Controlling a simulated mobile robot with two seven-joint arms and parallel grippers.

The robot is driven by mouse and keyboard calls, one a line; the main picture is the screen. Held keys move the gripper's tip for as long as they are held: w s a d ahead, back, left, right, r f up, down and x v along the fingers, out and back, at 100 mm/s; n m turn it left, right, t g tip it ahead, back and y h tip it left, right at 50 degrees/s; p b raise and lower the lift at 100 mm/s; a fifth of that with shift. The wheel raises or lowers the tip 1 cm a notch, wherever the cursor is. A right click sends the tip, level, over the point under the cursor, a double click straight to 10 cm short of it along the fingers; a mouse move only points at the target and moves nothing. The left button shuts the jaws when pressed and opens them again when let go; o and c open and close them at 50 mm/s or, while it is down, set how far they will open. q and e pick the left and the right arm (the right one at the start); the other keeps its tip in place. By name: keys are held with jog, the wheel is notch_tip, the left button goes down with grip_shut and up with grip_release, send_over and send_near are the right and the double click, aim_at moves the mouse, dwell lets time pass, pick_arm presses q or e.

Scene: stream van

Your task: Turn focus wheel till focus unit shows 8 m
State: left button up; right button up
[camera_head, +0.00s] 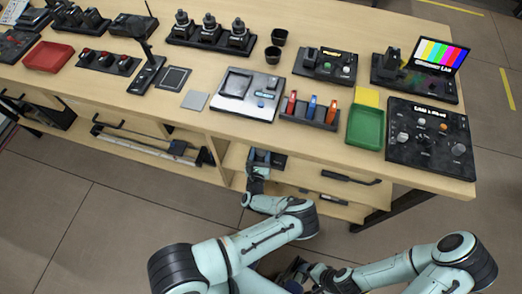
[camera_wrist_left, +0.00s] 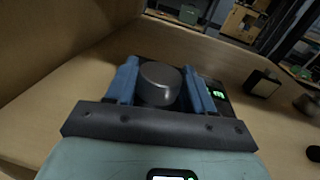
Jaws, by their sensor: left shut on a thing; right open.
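In the left wrist view, the focus wheel (camera_wrist_left: 160,84), a dark grey round knob, sits between the two blue fingers of my left gripper (camera_wrist_left: 160,88), which is shut on it. The wheel is on a dark focus unit (camera_wrist_left: 226,108) with a small green lit display (camera_wrist_left: 218,94); its figures are too small to read. In the head view my left arm reaches into the shelf under the tabletop, with the left gripper (camera_head: 262,160) partly hidden by the table edge. My right gripper (camera_head: 298,270) is open, low at the bottom, partly hidden by my arms.
The wooden table (camera_head: 330,150) carries several control boxes, a green tray (camera_head: 366,127), a red tray (camera_head: 48,57) and a colour-bar monitor (camera_head: 441,54). The tabletop and shelf walls enclose my left gripper. In the wrist view a small dark box (camera_wrist_left: 263,84) stands right of the unit.

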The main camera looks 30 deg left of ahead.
pick_arm(q)
jog(key=o, duration=1)
jog(key=shift+o, duration=0.2)
jog(key=v, duration=1.3)
jog(key=shift+s+p, duration=0.25)
jog(key=shift+p, duration=0.05)
